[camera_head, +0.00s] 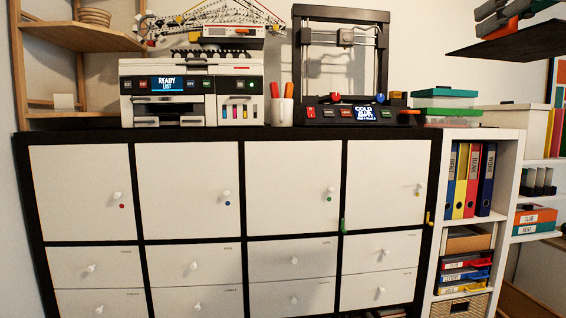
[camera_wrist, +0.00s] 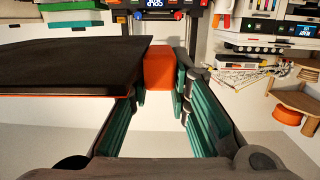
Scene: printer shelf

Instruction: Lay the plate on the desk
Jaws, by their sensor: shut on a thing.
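A dark flat plate (camera_head: 520,39) is in the air at the top right of the head view. In the wrist view the plate (camera_wrist: 65,68) fills the left side, with a thin orange edge. An orange block-like part (camera_wrist: 158,68) joins or touches its side; I cannot tell which. My gripper (camera_wrist: 160,85), with green finger pads, is shut on this orange part and so holds the plate. My gripper (camera_head: 503,18) also shows above the plate in the head view, partly cut off. I cannot make out a desk clearly in either view.
A white-door cabinet (camera_head: 240,180) carries a paper printer (camera_head: 190,95), a pen cup (camera_head: 282,110) and a 3D printer (camera_head: 345,65). Beside it, a white shelf (camera_head: 508,165) holds binders and boxes (camera_head: 440,93). A wooden shelf (camera_head: 85,38) stands at the left.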

